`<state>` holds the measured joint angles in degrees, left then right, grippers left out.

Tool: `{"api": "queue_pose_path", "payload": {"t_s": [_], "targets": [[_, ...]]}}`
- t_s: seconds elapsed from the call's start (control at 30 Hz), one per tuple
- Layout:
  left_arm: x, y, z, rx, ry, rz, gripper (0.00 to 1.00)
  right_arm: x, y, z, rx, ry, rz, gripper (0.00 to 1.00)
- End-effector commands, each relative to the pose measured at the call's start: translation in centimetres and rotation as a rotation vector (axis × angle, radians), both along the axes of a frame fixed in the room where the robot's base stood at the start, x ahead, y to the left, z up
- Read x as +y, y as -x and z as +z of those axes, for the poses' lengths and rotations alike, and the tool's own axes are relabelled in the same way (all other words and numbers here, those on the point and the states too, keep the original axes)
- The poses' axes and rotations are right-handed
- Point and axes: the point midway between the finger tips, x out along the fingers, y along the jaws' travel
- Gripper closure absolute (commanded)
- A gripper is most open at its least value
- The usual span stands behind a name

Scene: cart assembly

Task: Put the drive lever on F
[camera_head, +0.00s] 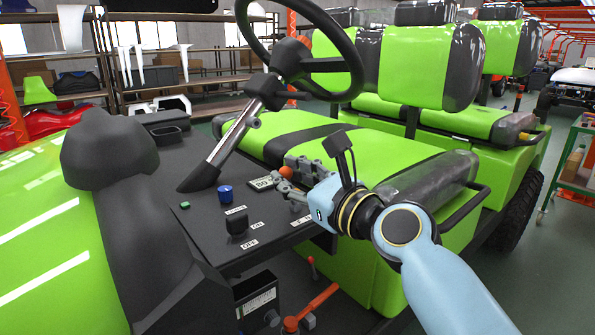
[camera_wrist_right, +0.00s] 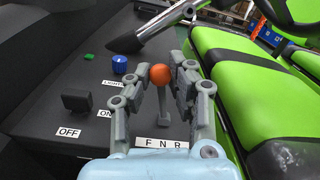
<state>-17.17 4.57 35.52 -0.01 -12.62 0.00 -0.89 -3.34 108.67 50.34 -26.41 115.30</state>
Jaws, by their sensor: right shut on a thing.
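The drive lever (camera_wrist_right: 164,107) has an orange ball knob and a grey stem rising from the dark dash panel. Its knob also shows in the head view (camera_head: 286,172). In the head view the right gripper (camera_head: 293,180) partly covers the lever. Which letter the lever stands at I cannot tell. My left gripper is not in view.
A blue knob (camera_head: 225,192), a green button (camera_head: 185,205) and a black switch (camera_head: 237,224) sit on the dash left of the gripper. The steering column (camera_head: 228,142) rises behind them. The green seat (camera_head: 300,135) is close beyond the gripper.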

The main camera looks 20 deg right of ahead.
Motion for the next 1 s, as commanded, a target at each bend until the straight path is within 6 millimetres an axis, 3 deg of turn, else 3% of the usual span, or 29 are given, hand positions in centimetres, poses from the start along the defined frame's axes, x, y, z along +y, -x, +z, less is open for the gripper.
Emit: {"api": "queue_pose_path", "payload": {"t_s": [0.9, 0.93, 1.0], "targets": [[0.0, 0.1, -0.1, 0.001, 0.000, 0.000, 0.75, 1.6, 0.6, -1.0, 0.007, 0.001, 0.002, 0.99], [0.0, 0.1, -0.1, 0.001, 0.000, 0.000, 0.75, 1.6, 0.6, -1.0, 0.007, 0.001, 0.002, 0.77], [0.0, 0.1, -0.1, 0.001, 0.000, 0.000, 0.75, 1.6, 0.6, -1.0, 0.007, 0.001, 0.002, 0.68]]}}
